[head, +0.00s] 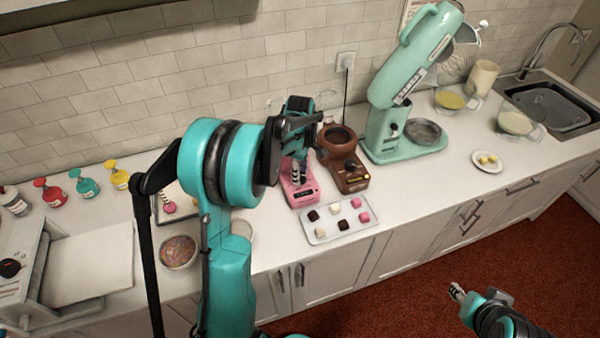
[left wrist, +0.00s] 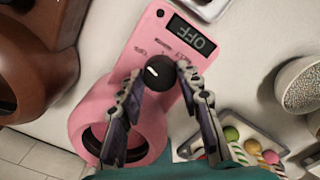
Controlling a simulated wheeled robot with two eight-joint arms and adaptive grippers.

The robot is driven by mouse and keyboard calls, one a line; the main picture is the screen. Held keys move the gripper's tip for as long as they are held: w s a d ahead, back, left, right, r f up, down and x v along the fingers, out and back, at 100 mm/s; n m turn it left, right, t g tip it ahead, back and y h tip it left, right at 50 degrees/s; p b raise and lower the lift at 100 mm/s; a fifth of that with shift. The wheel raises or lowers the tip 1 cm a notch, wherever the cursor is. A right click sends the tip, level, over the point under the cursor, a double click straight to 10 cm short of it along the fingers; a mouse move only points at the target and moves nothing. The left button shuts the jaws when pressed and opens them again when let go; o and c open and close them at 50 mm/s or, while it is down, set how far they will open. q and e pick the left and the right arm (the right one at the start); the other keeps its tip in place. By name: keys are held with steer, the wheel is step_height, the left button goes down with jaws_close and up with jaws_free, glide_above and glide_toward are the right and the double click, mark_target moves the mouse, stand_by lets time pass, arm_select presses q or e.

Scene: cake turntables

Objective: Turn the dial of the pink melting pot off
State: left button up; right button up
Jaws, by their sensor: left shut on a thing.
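The pink melting pot (head: 302,193) stands on the counter, partly hidden behind my left arm in the head view. In the head view the left gripper (head: 298,172) is over the pink pot. My right gripper (head: 457,291) is low at the right, away from the counter; its jaws are too small to judge.
A brown melting pot (head: 350,178) stands close to the right of the pink one. A tray (head: 318,236) of chocolate and pink pieces lies in front. A mint stand mixer (head: 385,135) stands farther right. Coloured bottles (head: 83,183) and a sprinkle bowl (head: 178,252) are at left.

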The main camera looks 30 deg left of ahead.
arm_select(q)
steer(key=o, duration=1.2)
steer(key=shift+c, duration=0.2)
step_height(320, 180, up, 12)
steer(key=s+d+f+m+t+b, duration=0.3)
steer(key=s+d+f+m, duration=0.1)
steer(key=s+d+m, duration=0.3)
steer(key=s+d+f+m+t+b, duration=0.3)
steer(key=s+d+m, duration=0.5)
steer(key=s+m, duration=0.4)
steer(key=shift+d+f+t, duration=0.3)
steer(key=shift+f+t, duration=0.05)
steer(key=shift+t, duration=0.25)
